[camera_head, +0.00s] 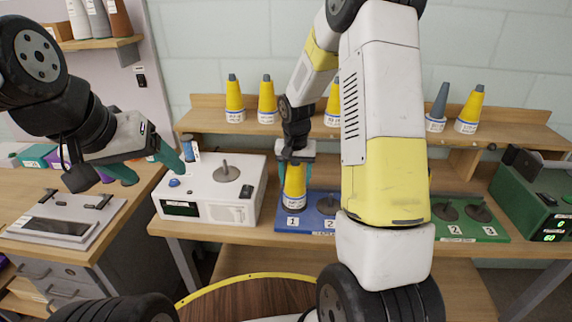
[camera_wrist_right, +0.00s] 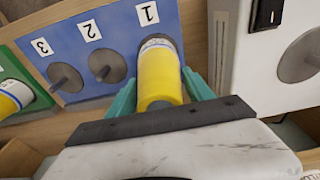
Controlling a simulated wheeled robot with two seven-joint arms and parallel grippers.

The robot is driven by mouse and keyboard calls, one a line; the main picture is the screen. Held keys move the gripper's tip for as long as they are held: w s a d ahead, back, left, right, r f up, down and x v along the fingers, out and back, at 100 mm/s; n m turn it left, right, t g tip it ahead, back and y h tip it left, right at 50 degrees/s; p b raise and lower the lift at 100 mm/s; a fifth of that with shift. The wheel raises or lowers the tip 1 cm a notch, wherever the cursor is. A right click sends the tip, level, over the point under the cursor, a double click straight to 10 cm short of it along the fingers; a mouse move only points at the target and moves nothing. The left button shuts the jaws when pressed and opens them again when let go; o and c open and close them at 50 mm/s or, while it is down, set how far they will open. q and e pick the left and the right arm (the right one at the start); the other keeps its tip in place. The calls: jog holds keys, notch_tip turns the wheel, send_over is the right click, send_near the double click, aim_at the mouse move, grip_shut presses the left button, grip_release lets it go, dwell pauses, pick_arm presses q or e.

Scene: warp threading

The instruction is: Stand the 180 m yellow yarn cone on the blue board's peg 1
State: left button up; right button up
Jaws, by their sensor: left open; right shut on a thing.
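The yellow yarn cone (camera_head: 294,178) is upright in my right gripper (camera_head: 296,157), over the label 1 end of the blue board (camera_head: 318,229). In the right wrist view, the cone (camera_wrist_right: 160,75) lies between the two teal fingers, its white-banded base at the dark disc of peg 1. The cone covers that peg; I cannot tell whether the base rests fully on the board (camera_wrist_right: 110,24). Pegs 2 (camera_wrist_right: 107,66) and 3 (camera_wrist_right: 65,77) are bare. My left gripper (camera_head: 148,166) is open and empty, left of the white device.
The white device (camera_head: 215,190) with a spindle stands just left of the blue board. A green board (camera_head: 470,232) and green box (camera_head: 540,200) are to the right. Several yellow cones and a grey one (camera_head: 438,108) stand on the back shelf. My right arm hides the middle.

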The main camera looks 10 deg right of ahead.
jog(key=shift+f, duration=0.7)
dwell(0.3)
jog(key=o, duration=1.7)
jog(key=r, duration=0.5)
jog(key=s+r, duration=0.1)
jog(key=r, duration=0.1)
jog(key=shift+a+r, duration=0.15)
jog(key=shift+r, duration=0.1)
jog(key=s+a+r+n+t+y, duration=0.1)
jog(key=s+r+n+t, duration=0.1)
jog(key=s+r, duration=0.7)
jog(key=s+a+r+n+t+y, duration=0.1)
jog(key=s+r+t, duration=0.1)
jog(key=s+r, duration=0.7)
jog(key=s, duration=0.5)
jog(key=shift+s+n+t+y, duration=0.3)
jog(key=shift+n+t, duration=0.1)
